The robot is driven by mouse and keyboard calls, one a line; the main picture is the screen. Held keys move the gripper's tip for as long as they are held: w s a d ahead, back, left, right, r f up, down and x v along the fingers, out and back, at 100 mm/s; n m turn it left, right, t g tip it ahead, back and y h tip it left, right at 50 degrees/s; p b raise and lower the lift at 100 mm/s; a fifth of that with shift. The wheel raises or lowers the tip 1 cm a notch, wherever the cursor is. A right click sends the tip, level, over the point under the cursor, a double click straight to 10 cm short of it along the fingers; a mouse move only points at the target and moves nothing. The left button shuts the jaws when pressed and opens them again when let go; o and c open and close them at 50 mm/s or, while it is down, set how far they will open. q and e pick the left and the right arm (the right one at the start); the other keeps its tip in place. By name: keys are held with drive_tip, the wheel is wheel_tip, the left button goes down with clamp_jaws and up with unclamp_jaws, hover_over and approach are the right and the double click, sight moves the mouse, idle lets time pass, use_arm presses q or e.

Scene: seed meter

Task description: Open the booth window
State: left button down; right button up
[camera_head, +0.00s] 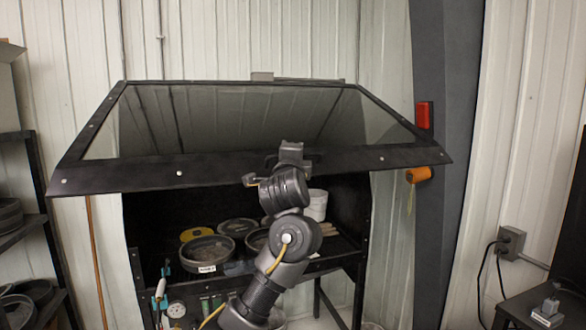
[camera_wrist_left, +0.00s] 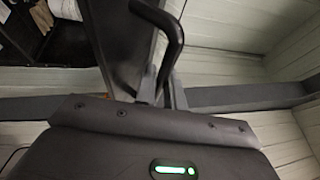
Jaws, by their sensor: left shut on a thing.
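The booth window (camera_head: 252,122) is a clear pane in a black frame, swung up and outward from its top edge in the head view. Its lower bar (camera_head: 140,178) stands well out in front of the booth, and the opening below is uncovered. My left gripper (camera_head: 290,157) is at the middle of this bar, shut on the window handle. In the left wrist view the handle (camera_wrist_left: 172,40) is a dark curved bar beside the window frame (camera_wrist_left: 120,48). My right gripper is not in view.
Inside the booth are round dark pans (camera_head: 207,252), a yellow item (camera_head: 197,233) and white containers (camera_head: 317,205) on a shelf. A dark shelf rack (camera_head: 35,180) stands left. A grey column (camera_head: 447,120) with a red box (camera_head: 424,115) and orange item (camera_head: 418,175) stands right.

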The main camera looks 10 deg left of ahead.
use_arm(q)
drive_tip(key=shift+r, duration=0.1)
drive_tip(key=c, duration=1.8)
unclamp_jaws()
drive_tip(key=o, duration=0.3)
drive_tip(key=shift+w+a, duration=0.15)
drive_tip(key=shift+w, duration=0.1)
